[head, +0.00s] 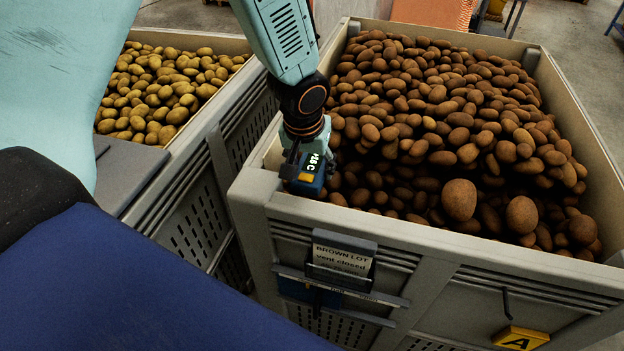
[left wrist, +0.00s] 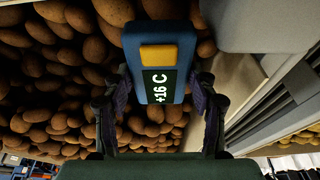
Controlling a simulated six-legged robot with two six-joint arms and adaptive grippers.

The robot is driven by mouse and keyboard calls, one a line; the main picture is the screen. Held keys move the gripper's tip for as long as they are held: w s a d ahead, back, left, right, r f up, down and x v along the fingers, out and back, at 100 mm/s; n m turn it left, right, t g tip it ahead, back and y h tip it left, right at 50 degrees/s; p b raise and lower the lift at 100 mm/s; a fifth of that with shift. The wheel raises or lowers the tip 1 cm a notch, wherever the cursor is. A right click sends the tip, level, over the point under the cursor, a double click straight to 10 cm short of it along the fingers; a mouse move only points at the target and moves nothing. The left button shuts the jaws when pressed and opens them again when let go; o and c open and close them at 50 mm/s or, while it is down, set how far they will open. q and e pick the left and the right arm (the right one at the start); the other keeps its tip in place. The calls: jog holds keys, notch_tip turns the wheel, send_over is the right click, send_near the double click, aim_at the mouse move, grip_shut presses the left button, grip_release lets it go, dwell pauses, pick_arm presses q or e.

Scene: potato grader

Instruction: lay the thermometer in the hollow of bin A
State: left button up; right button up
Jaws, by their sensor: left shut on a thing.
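The thermometer (head: 308,180) is a blue block with a yellow button and a dark display reading +16 C; it also shows in the left wrist view (left wrist: 159,57). My left gripper (head: 306,166) is shut on it, with one finger on each side in the left wrist view (left wrist: 163,92). It is at bin A's near left corner, by the inner edge of the rim. Bin A (head: 255,190) is a grey crate full of brown potatoes (head: 450,95), with a yellow A tag (head: 520,338). The potatoes dip into a darker, lower area (head: 400,178) towards the front. My right gripper is not in view.
A second grey crate (head: 232,95) with yellow potatoes (head: 160,88) stands to the left. A card reading BROWN LOT, vent closed (head: 342,258) is in a holder on bin A's front. Bin A's raised rim borders the potatoes; the air above them is clear.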

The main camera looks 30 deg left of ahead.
aim_at(310, 171)
pick_arm(q)
jog(key=shift+s+d+f+b, duration=0.15)
jog(key=shift+f+b, duration=0.15)
jog(key=shift+f, duration=0.3)
jog(key=shift+w+d+f+b, duration=0.1)
jog(key=shift+f+b, duration=0.2)
jog(key=shift+f, duration=0.3)
jog(key=shift+s+f, duration=0.15)
jog(key=shift+f, duration=0.15)
jog(key=shift+a+f, duration=0.15)
jog(key=shift+a, duration=0.1)
jog(key=shift+w, duration=0.2)
jog(key=shift+d+f+b, duration=0.15)
jog(key=shift+b, duration=0.2)
jog(key=o, duration=0.9)
jog(key=shift+s, duration=0.1)
jog(key=shift+o, duration=1.4)
jog(key=shift+s, duration=0.1)
jog(key=shift+o, duration=0.9)
